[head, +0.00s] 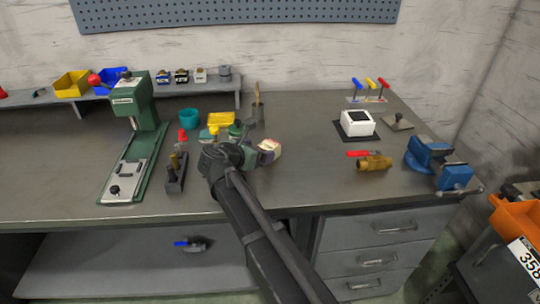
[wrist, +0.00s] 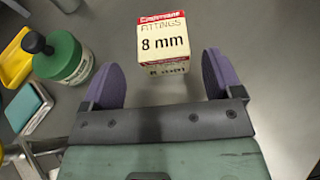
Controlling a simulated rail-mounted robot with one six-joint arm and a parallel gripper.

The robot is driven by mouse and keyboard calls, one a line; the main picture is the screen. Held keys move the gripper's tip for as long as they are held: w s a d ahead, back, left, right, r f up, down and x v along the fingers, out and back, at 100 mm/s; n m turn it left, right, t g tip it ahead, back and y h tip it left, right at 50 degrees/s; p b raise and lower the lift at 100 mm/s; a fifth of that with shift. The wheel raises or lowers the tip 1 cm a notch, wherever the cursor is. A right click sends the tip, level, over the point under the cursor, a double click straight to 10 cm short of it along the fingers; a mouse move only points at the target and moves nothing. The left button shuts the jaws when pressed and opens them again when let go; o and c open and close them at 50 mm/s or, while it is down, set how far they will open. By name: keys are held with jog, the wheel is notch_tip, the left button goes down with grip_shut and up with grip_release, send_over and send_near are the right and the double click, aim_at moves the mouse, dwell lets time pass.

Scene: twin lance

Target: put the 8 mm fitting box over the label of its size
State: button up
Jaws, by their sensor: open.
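The 8 mm fitting box (wrist: 163,38) is cream with a red band, and "FITTINGS 8 mm" is printed on its face in the wrist view. It sits on the grey bench, just ahead of my gripper. My gripper (wrist: 160,66) is open, with its two purple fingers apart and nothing between them. The box lies beyond the fingertips, roughly centred on the gap. In the head view, the box (head: 269,146) shows small and partly covered at the end of my arm. I cannot make out the size label in either view.
A green-lidded jar (wrist: 62,58), a yellow bin (wrist: 14,58) and a teal-topped box (wrist: 27,104) stand left of the fitting box. Several small boxes (head: 181,76) stand on the raised back shelf (head: 140,92).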

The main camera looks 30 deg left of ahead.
aim_at(269, 149)
jog(key=shift+w+f, duration=0.1)
jog(key=shift+w, duration=0.1)
jog(key=b+x, duration=0.1)
jog(key=x, duration=0.1)
jog(key=b+x, duration=0.1)
jog(key=x, duration=0.1)
jog(key=shift+w+d+f, duration=0.2)
jog(key=shift+d+f, duration=0.05)
jog(key=shift+f, duration=0.1)
jog(key=shift+w, duration=0.3)
jog(key=shift+r, duration=0.1)
jog(key=c, duration=1.2)
jog(key=shift+o, duration=0.2)
jog(key=shift+r, duration=0.1)
notch_tip(269, 149, up, 20)
jog(key=p, duration=2)
